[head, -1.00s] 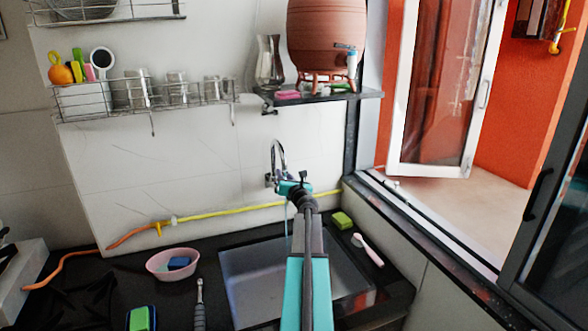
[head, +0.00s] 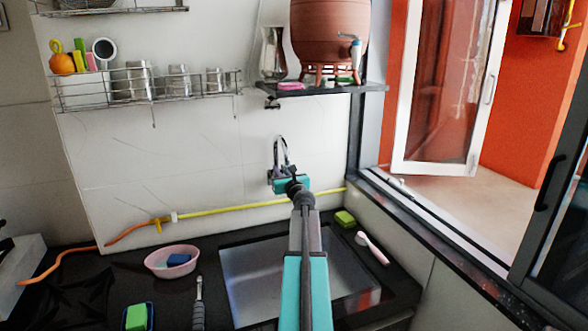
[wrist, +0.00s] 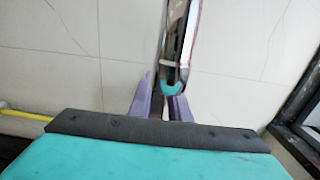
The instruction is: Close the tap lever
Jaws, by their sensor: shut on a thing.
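The chrome tap (head: 280,148) is on the tiled wall above the sink, its curved spout rising over my gripper. My gripper (head: 283,177) is at the tap's base in the head view, and my arm hides much of the tap body there. In the wrist view, the two purple-grey fingers of my gripper (wrist: 160,103) are around a small dark part at the tap's base, which I take to be the tap lever (wrist: 158,108). The chrome spout (wrist: 172,45) with a teal tip stands just beyond the fingers. The lever's angle is hard to tell.
The dark sink (head: 250,275) lies below. A pink bowl (head: 172,261) and a green sponge (head: 345,218) are on the counter. The clay pot (head: 330,32) stands on a shelf above right.

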